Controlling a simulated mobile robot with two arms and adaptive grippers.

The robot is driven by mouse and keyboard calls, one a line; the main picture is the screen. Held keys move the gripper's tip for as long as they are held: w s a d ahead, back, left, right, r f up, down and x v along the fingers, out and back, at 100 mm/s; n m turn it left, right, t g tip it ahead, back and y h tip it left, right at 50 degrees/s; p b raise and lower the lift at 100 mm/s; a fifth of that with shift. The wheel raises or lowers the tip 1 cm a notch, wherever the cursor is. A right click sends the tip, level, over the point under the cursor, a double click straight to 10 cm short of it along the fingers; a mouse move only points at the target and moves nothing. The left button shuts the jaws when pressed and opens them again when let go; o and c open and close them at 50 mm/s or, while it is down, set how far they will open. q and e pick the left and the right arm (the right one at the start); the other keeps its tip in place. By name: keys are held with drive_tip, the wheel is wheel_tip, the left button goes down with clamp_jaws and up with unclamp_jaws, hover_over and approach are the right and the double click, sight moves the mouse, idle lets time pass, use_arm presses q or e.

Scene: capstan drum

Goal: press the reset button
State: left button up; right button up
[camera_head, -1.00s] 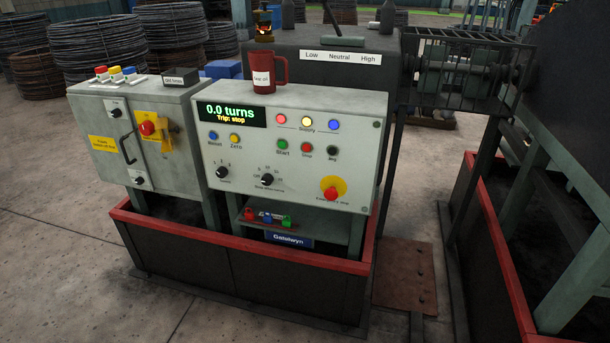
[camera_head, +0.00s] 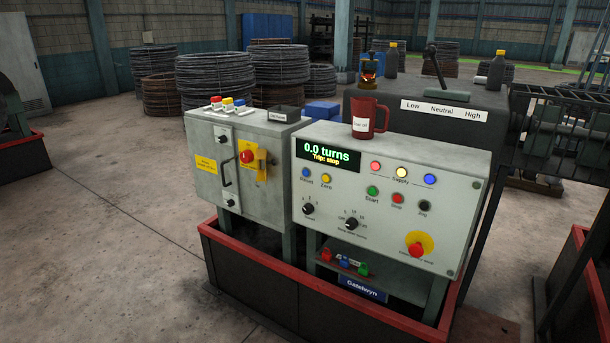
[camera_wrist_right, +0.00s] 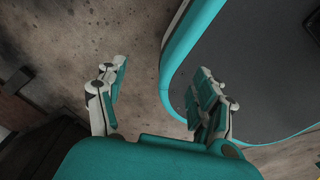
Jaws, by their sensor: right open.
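The blue reset button (camera_head: 306,172) is on the left of the grey console's sloped front panel (camera_head: 400,215), under the display (camera_head: 328,154). The display reads "0.0 turns" and "Trip: stop". A yellow Zero button (camera_head: 326,178) sits just right of the reset button. Neither gripper shows in the head view. My left gripper is not in view.
The panel also has a green Start button (camera_head: 372,190), a red stop button (camera_head: 397,198) and a red emergency mushroom button (camera_head: 416,250). A red mug (camera_head: 366,118) stands on top. A grey cabinet (camera_head: 207,165) stands left. A red-rimmed trough (camera_head: 250,262) surrounds the base. Open floor (camera_head: 110,230) lies left.

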clamp_jaws()
idle(0.4)
idle(1.1)
